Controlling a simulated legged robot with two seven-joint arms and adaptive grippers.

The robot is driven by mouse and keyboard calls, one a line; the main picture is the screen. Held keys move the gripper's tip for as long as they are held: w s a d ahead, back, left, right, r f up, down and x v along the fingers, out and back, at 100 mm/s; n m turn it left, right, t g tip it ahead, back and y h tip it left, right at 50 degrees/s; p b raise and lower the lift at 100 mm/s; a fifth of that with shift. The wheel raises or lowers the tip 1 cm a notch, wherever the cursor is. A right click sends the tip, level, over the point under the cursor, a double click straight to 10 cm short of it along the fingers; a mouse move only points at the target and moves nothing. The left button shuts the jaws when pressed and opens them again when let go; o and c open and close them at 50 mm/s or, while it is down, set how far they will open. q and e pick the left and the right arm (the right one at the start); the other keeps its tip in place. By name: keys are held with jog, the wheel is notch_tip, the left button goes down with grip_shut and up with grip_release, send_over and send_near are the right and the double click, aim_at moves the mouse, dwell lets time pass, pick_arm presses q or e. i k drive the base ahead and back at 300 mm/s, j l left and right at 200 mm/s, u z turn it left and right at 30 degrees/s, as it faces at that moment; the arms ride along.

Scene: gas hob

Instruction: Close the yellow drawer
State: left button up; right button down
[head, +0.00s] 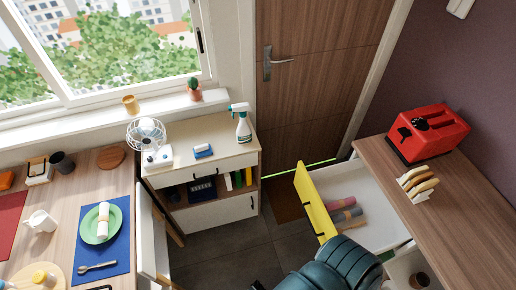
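The yellow drawer (314,203) is pulled out from the wooden counter on the right. Its yellow front, with a dark handle, faces left and stands well away from the counter. A dark, ribbed part of my own body covers the bottom centre, just below the near end of the yellow front. It hides part of the drawer's near side, and I cannot tell whether it touches. I cannot make out the fingers of either gripper.
A red toaster (427,133) and a rack of toast (418,183) stand on the counter (440,227). Another open drawer (404,268) lies below. A white cabinet (215,180) and chair (152,240) stand left. Dark floor (230,243) lies between cabinet and drawer.

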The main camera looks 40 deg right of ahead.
aim_at(383, 231)
jog(key=z, duration=1.3)
jog(key=i+l+z, duration=0.1)
jog(key=l+z, duration=0.35)
jog(key=l, duration=0.1)
